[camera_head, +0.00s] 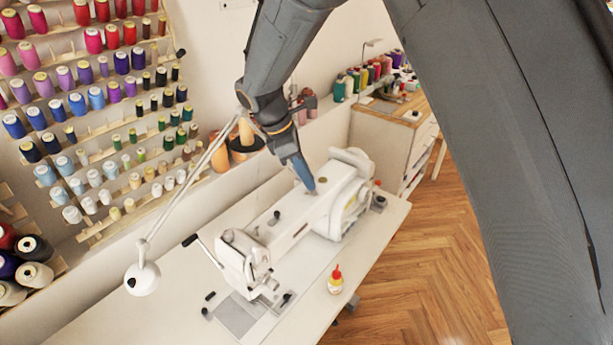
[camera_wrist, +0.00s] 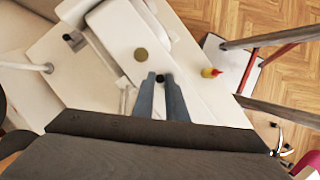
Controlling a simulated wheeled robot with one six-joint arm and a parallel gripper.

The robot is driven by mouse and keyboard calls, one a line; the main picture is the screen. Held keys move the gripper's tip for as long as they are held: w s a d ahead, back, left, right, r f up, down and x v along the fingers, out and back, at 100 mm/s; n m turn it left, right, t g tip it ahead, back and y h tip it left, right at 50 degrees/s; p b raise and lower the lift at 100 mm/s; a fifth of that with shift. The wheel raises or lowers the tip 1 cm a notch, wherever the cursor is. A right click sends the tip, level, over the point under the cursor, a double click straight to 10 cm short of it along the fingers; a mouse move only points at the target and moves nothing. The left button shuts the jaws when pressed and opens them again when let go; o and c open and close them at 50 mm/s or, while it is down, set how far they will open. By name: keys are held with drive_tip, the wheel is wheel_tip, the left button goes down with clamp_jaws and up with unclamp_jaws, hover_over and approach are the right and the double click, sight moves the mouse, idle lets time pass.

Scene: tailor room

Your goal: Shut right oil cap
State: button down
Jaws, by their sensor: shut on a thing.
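A white sewing machine (camera_head: 300,215) stands on a white table, and its top also shows in the wrist view (camera_wrist: 185,85). My gripper (camera_head: 312,191) points down onto the machine's top, near the handwheel end. In the wrist view its two fingertips (camera_wrist: 159,79) are close together on either side of a small dark round piece, which looks like the oil cap. The fingers hide much of it, and I cannot tell its tilt. A round brass-coloured disc (camera_wrist: 141,54) lies flat on the machine's top just beside the fingertips; it shows in the head view (camera_head: 322,180) too.
A small bottle with a red tip (camera_head: 336,281) stands on the table in front of the machine. A white lamp (camera_head: 142,278) on a thin arm is at the left. Thread racks (camera_head: 100,100) line the wall. The table's front edge (camera_head: 365,275) is mostly clear.

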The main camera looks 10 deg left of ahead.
drive_tip(key=m+g, duration=0.1)
drive_tip(key=m, duration=0.3)
drive_tip(key=m+g, duration=0.1)
drive_tip(key=m, duration=0.1)
drive_tip(key=shift+w+g, duration=0.3)
drive_tip(key=shift+w, duration=0.1)
drive_tip(key=m+g+b, duration=0.1)
drive_tip(key=m, duration=0.2)
drive_tip(key=shift+w+d+m+y, duration=0.1)
drive_tip(key=shift+w+m+y, duration=0.05)
drive_tip(key=shift+m+y, duration=0.25)
drive_tip(key=shift+w+d+r+m+g+y, duration=0.1)
drive_tip(key=shift+m+g+y, duration=0.35)
drive_tip(key=shift+m, duration=1.25)
drive_tip(key=c, duration=1.8)
unclamp_jaws()
drive_tip(key=b+v, duration=0.3)
drive_tip(key=v, duration=0.4)
drive_tip(key=shift+w+r, duration=0.2)
drive_tip(key=shift+r, duration=0.1)
